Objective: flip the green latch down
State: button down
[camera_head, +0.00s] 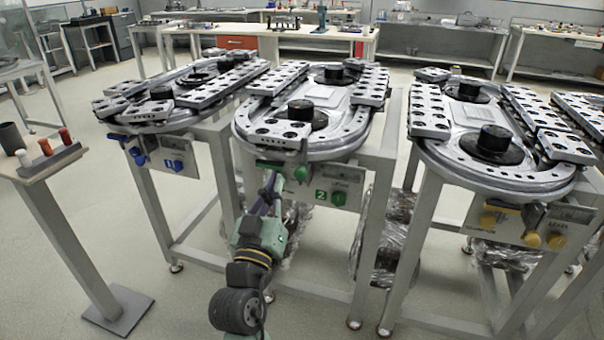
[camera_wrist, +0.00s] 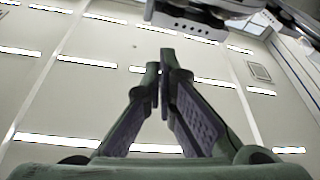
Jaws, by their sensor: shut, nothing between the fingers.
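Contact cannot be told. In the wrist view my gripper (camera_wrist: 164,72) is shut with its fingertips together and nothing between them. The latch is not clearly visible there.
The left station has blue controls (camera_head: 178,166), the right one yellow controls (camera_head: 533,240). A small stand with colored pegs (camera_head: 45,148) is at far left.

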aim_at(290, 149)
jog(key=shift+d+f, duration=0.25)
jog(key=shift+d, duration=0.15)
jog(key=p+x, duration=0.5)
jog(key=x, duration=0.5)
jog(key=f, duration=0.2)
jog(key=d+f, duration=0.1)
jog(key=f, duration=0.1)
jog(key=shift+s, duration=0.15)
